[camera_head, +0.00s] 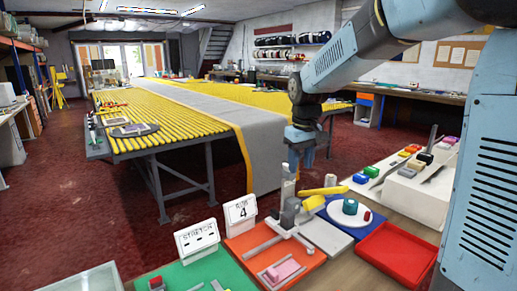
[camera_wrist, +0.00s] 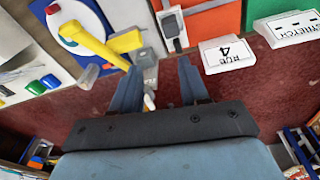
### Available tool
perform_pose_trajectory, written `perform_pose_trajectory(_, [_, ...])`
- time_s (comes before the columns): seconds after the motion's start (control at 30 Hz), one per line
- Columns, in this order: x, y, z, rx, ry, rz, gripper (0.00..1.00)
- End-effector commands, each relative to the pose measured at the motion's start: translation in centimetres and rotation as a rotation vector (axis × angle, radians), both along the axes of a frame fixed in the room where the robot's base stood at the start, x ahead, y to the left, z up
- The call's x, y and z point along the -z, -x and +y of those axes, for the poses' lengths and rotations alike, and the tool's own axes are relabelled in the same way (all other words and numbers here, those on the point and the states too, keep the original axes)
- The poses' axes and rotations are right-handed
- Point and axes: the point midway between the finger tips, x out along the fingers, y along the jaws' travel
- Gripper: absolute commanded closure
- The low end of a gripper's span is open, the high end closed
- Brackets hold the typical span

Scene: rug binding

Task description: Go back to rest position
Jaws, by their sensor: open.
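My gripper (camera_head: 299,150) hangs from my blue arm, pointing down, above the far edge of the workbench in the head view. In the wrist view its two fingers (camera_wrist: 158,85) stand apart with nothing held between them. Just below it in the head view is a grey upright device (camera_head: 288,208) with a yellow handle (camera_head: 322,191). The yellow handle also shows in the wrist view (camera_wrist: 90,42), to the left of the fingers. I cannot tell the exact gap between the fingertips and the device.
The bench holds an orange mat (camera_head: 245,245), a green mat (camera_head: 218,270), a red tray (camera_head: 397,254), a white plate (camera_head: 335,216), a "4" sign (camera_head: 240,213) and a "STRETCH" sign (camera_head: 197,239). A white stepped stand (camera_head: 408,187) is at right. Beyond lies a long yellow-roller table (camera_head: 165,138) with grey rug.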

Motion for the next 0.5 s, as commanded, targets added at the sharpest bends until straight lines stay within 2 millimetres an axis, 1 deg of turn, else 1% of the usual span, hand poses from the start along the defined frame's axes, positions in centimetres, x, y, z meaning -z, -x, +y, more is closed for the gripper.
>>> perform_pose_trajectory(0.03, [-0.9, 1.3, -0.8, 0.023, -0.004, -0.021, 0.55])
perform_pose_trajectory(0.23, [-3.2, 5.7, -3.6, 0.111, -0.021, -0.087, 0.55])
perform_pose_trajectory(0.5, [-4.9, 12.1, -6.8, 0.226, -0.051, -0.175, 0.55])
